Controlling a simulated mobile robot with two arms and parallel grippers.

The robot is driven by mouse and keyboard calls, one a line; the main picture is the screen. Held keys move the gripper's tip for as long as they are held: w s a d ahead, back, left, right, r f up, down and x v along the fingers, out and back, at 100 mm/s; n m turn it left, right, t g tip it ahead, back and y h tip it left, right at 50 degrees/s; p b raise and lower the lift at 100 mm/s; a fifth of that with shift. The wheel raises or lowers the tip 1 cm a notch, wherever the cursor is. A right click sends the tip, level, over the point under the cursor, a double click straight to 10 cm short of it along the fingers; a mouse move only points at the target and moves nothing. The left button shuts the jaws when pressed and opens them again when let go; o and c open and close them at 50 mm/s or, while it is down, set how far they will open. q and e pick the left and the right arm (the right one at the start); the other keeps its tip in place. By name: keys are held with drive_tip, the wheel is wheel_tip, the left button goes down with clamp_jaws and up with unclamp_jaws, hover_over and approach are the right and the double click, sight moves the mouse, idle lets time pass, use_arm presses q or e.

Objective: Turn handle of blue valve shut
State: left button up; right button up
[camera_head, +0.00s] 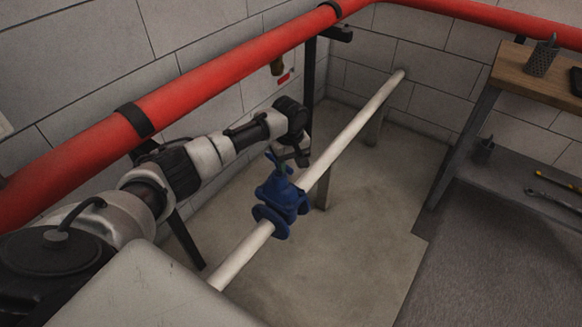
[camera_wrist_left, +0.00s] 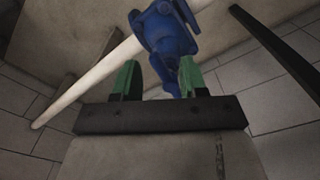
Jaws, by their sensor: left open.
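The blue valve (camera_head: 281,204) sits on a white pipe (camera_head: 247,255) in the middle of the head view. Its handle (camera_head: 274,167) is at the top, partly hidden by my left gripper (camera_head: 287,160). The gripper is at the valve's upper end. In the left wrist view the blue valve (camera_wrist_left: 170,35) lies beyond the two green-padded fingers of my left gripper (camera_wrist_left: 158,80). The fingers are apart, with a blue part of the valve showing between them. I cannot tell whether they touch the handle. My right gripper is not in view.
A thick red pipe (camera_head: 214,78) runs along the wall behind my left arm. A wooden-topped table (camera_head: 520,72) stands at the right, with tools (camera_head: 553,199) on the lower grey surface. Bare floor (camera_head: 350,250) lies right of the white pipe.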

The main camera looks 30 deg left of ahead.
use_arm(q)
drive_tip(key=w+a+r+n, duration=0.3)
drive_tip(key=a+r+n, duration=0.1)
drive_tip(key=a+r, duration=0.25)
wheel_tip(320, 180, down, 10)
drive_tip(key=b, duration=0.3)
drive_tip(key=shift+w+a+r, duration=0.1)
drive_tip(key=shift+a+r, duration=0.05)
drive_tip(key=shift+f, duration=0.45)
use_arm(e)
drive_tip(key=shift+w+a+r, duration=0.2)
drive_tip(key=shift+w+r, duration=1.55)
use_arm(q)
drive_tip(key=c, duration=0.4)
clamp_jaws()
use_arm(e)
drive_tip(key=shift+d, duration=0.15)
